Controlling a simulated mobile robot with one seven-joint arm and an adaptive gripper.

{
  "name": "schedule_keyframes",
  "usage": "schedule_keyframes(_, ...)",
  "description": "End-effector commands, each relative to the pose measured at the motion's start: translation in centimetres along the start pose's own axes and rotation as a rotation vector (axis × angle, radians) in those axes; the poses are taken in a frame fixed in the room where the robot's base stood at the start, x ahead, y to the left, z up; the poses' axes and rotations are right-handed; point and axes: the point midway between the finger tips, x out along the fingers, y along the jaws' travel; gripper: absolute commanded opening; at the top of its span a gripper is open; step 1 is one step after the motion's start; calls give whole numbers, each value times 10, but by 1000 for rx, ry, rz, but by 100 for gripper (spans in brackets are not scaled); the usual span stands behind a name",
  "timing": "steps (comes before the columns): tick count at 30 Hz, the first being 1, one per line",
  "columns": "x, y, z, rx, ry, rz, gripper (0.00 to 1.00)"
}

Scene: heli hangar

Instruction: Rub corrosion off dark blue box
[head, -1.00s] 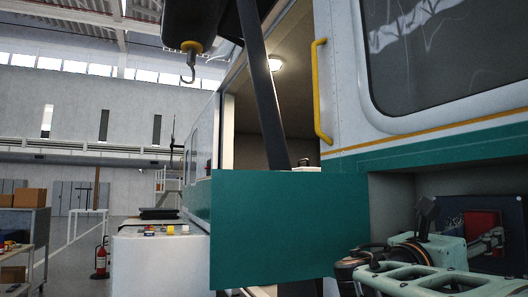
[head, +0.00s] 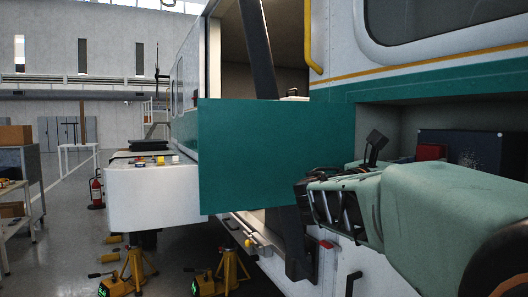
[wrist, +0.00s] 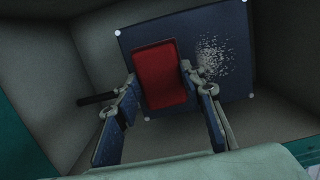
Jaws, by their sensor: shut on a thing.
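The dark blue box (head: 452,138) sits in a recess of the helicopter's side; white dots mark its corners in the wrist view (wrist: 205,28). A pale speckled corrosion patch (wrist: 216,60) lies on the right part of its face. It also shows in the head view (head: 486,150). My gripper (wrist: 158,76) is shut on a red block (wrist: 160,78), which is over the box face, left of the patch. The red block shows in the head view (head: 431,152); my arm hides the fingertips there. I cannot tell whether the block touches the box.
Grey recess walls (wrist: 278,75) surround the box closely. A green panel (head: 275,155) stands left of my arm. Yellow jacks (head: 220,275) stand on the floor below. A white unit (head: 150,195) with small items on top is further left. A black stick (wrist: 97,98) shows beside my left finger.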

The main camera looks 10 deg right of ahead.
Motion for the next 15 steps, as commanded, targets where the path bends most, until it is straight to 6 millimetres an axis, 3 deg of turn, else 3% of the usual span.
schedule_keyframes(6, 0, 15, 1, 1, 0, 1, 18)
schedule_keyframes(15, 0, 16, 0, 2, -1, 1, 18)
